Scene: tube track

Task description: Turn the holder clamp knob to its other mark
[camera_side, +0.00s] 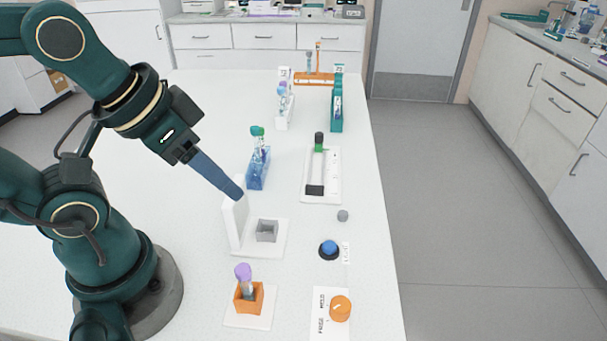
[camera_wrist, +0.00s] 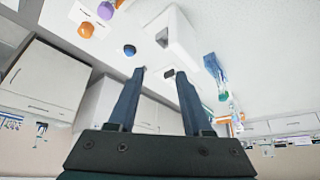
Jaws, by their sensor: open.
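The orange clamp knob (camera_side: 340,308) sits on a white plate (camera_side: 320,330) lettered FREE and HELD, near the front right edge of the table. I cannot tell which mark it points to. In the wrist view the knob (camera_wrist: 86,29) is small, at the upper left. Left of the knob in the side view, an orange holder (camera_side: 249,298) on a white base holds a tube with a purple cap (camera_side: 243,271). My gripper (camera_side: 240,196) is high up beside a white upright panel, well away from the knob. Its fingers (camera_wrist: 156,76) are apart with nothing between them.
A white stand with a grey socket (camera_side: 267,230) is below my gripper. A blue button (camera_side: 329,250) and a small grey disc (camera_side: 343,215) lie behind the knob. A blue tube rack (camera_side: 259,168) and a green-topped device (camera_side: 319,175) stand further back.

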